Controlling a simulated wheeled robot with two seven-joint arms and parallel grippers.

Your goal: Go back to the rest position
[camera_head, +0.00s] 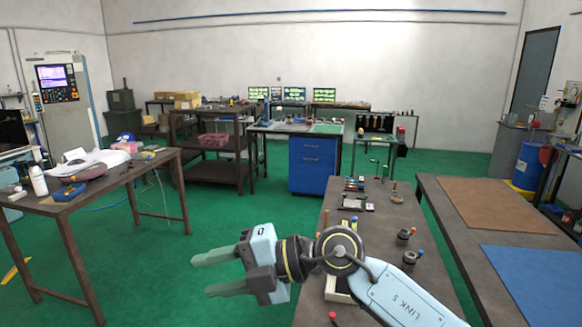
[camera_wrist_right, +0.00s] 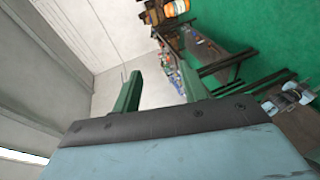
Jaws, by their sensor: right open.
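My right gripper (camera_head: 212,273) reaches in from the lower right of the head view and points left, raised over the green floor beside the narrow dark table. Its two green fingers are apart with nothing between them. In the right wrist view the fingers (camera_wrist_right: 160,92) also stand apart and empty, with the wall and a cluttered bench beyond. My left gripper is not in view. No chuck can be clearly made out.
The narrow dark table (camera_head: 373,222) bears small tools and round fixtures under my right arm. A table (camera_head: 95,195) stands left, and one with brown and blue mats (camera_head: 498,205) right. A blue cabinet (camera_head: 312,165) stands ahead. Green floor is clear between.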

